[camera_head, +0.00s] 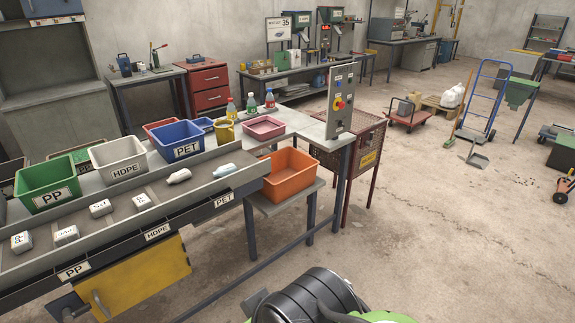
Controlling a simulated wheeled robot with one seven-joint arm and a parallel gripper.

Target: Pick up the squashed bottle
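Two pale bottle-like items lie on the grey sorting channel at the left. One is a white bottle (179,176) lying on its side. The other is a whitish, bluish-tinted item (225,170) near the channel's right end. Either could be the squashed bottle; they are too small to tell which is flattened. Several light blocks with dark markings, such as this one (100,208), lie further left in the channel. My gripper is not in view; only black and green parts of my own body show at the bottom edge.
Green PP (46,202), white HDPE (124,171) and blue PET (185,152) bins stand behind the channel. An orange bin (289,189) stands at its right end. Upright bottles (251,104) stand on the table behind. A control panel (341,100) rises there.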

